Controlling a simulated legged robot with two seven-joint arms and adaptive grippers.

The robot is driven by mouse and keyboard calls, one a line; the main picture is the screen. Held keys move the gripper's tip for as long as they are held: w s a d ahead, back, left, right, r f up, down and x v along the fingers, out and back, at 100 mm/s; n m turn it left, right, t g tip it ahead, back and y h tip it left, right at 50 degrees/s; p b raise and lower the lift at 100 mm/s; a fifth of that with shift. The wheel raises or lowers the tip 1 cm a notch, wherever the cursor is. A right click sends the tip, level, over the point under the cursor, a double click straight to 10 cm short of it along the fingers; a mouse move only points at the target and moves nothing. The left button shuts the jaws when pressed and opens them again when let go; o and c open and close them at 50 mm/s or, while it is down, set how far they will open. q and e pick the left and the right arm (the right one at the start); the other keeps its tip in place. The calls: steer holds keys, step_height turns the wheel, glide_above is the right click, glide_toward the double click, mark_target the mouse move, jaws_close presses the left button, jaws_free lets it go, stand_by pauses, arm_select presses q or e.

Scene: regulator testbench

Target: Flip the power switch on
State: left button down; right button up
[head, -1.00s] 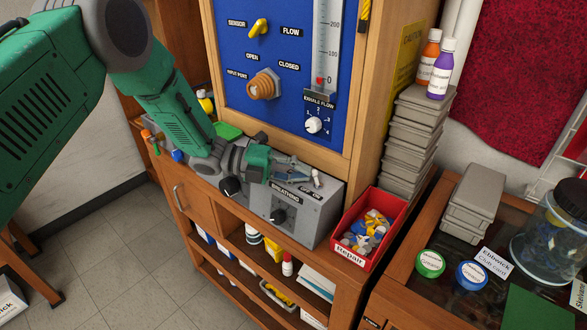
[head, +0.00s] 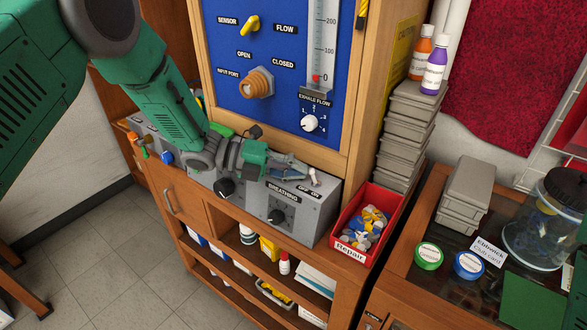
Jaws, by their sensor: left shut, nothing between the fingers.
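The power switch (head: 314,178) is a small pale lever on top of the grey BREATHING box (head: 303,215), just behind its OFF-ON label. The lever looks near upright; I cannot tell which side it is set to. My left gripper (head: 301,174) reaches in from the left, low over the box top. Its fingers are shut and empty, with the tips just left of the lever. I cannot tell whether they touch it. My right gripper is not in view.
A red Repair bin (head: 366,228) stands right of the box. The blue panel (head: 293,50) with knobs rises behind it. Grey cases (head: 405,130) are stacked at the back right, with two bottles on top. Open shelves lie below the box.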

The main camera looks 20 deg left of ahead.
arm_select(q)
steer(key=shift+s+d+r, duration=0.1)
steer(key=shift+d+r, duration=0.05)
steer(key=shift+d, duration=0.05)
steer(key=shift+r+m+y, duration=0.1)
steer(key=shift+m+y, duration=0.2)
steer(key=shift+y, duration=0.2)
steer(key=shift+y, duration=0.3)
steer(key=shift+d, duration=0.3)
steer(key=shift+a, duration=0.2)
steer(key=shift+d+r, duration=0.1)
steer(key=shift+r, duration=0.1)
stand_by(0.5)
steer(key=shift+r+p, duration=0.65)
steer(key=shift+r, duration=0.05)
